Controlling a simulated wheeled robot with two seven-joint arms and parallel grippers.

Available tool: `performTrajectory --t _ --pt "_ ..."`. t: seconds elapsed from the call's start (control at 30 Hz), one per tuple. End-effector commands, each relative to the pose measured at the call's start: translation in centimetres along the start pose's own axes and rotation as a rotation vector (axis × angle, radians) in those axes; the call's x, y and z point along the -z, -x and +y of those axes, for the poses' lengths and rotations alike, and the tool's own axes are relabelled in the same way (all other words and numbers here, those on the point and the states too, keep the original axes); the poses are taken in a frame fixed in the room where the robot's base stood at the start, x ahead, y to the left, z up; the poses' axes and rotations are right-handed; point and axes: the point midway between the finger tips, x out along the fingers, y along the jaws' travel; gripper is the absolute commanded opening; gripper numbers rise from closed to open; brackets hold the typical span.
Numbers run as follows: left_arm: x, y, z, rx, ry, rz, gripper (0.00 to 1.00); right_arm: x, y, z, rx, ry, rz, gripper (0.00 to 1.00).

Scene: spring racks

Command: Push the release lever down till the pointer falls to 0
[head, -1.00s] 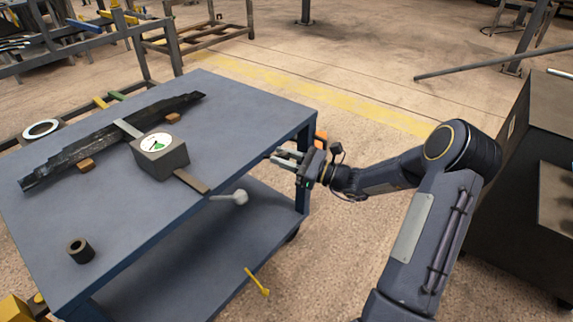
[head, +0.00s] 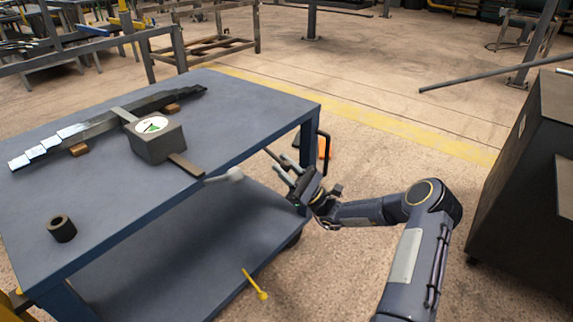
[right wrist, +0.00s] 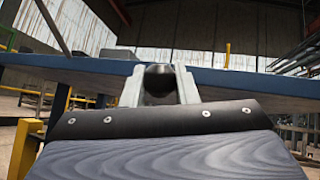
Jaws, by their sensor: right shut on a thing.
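The gauge box (head: 160,148) stands on the blue table. Its round white dial (head: 152,125) has a green sector; the pointer's reading is too small to make out. A flat brown bar (head: 186,165) runs from the box to the table's edge. A pale grey lever with a rounded end (head: 228,175) sticks out beyond it. I cannot tell which part is the release lever. My right gripper (head: 281,166) is beside the table's right side, apart from the grey lever's end. In the right wrist view its pale fingers hold a dark round thing (right wrist: 160,82). My left gripper is not in view.
A long stepped leaf strip (head: 100,125) and a dark ring (head: 62,229) lie on the table (head: 130,205). A yellow lever-like piece (head: 256,285) shows near the lower shelf. A dark cabinet (head: 515,200) stands right.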

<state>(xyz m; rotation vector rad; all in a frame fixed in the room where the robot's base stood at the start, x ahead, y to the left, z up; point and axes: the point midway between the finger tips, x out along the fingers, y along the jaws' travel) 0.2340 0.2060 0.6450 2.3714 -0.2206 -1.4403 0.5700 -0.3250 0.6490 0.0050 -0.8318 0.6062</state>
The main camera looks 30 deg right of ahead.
Motion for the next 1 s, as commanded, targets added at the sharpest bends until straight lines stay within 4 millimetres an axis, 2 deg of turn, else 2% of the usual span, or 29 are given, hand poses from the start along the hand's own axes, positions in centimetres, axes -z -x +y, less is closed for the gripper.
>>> performTrajectory --t 0.1,0.4,1.0 --pt "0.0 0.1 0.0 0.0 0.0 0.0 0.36 1.2 0.5 0.3 0.001 -0.006 0.015 0.0" --pt "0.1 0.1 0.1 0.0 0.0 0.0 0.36 2.5 0.7 0.4 -0.001 -0.007 0.017 0.0" --pt "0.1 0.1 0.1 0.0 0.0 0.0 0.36 2.9 0.6 0.5 -0.002 -0.007 0.015 0.0"
